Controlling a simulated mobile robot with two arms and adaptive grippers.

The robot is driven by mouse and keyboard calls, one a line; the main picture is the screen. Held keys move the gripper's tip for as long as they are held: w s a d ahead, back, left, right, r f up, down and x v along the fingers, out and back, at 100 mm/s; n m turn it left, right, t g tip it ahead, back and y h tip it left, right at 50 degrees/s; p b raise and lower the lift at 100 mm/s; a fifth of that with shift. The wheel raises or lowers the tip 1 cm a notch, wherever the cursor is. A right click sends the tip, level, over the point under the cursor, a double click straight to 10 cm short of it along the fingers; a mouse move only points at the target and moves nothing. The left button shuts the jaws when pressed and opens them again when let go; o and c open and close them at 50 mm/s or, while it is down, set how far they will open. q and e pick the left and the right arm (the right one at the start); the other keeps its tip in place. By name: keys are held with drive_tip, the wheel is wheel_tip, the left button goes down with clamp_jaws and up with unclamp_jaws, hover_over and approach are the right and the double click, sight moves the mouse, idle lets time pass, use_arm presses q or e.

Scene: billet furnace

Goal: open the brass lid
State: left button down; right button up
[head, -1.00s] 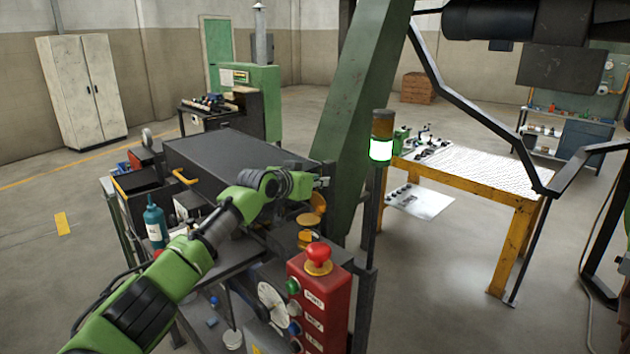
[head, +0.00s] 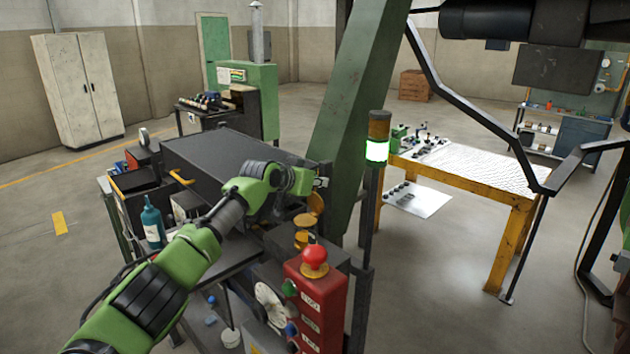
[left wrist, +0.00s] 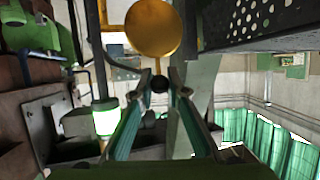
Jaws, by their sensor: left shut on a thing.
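The brass lid (head: 316,203) stands tilted up beside round brass parts (head: 304,220) on the machine top, left of the green column. In the left wrist view a round brass disc (left wrist: 153,28), seemingly the lid, shows face-on just beyond the fingertips. My left gripper (head: 321,183) is above the brass parts; in the left wrist view its fingers (left wrist: 160,80) are closed around a small dark knob (left wrist: 159,85) near the disc's edge. The join between knob and lid is not clear. My right gripper is not in view.
A red button box (head: 316,302) with a red mushroom button stands in front of the brass parts. A signal lamp (head: 377,150) glows green to the right. A teal bottle (head: 153,224) stands left of my arm. A yellow table (head: 455,177) is farther right.

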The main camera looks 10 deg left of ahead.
use_arm(q)
drive_tip(key=shift+w+d+f+g+p, duration=0.15)
drive_tip(key=shift+d+f+g+p, duration=0.2)
drive_tip(key=shift+d+f, duration=0.1)
idle(1.8)
drive_tip(key=c, duration=1.9)
unclamp_jaws()
drive_tip(key=shift+w+d+r, duration=0.2)
drive_tip(key=shift+a, duration=0.1)
drive_tip(key=shift+v, duration=0.9)
drive_tip(key=shift+d+v, duration=0.2)
drive_tip(key=shift+v, duration=4.9)
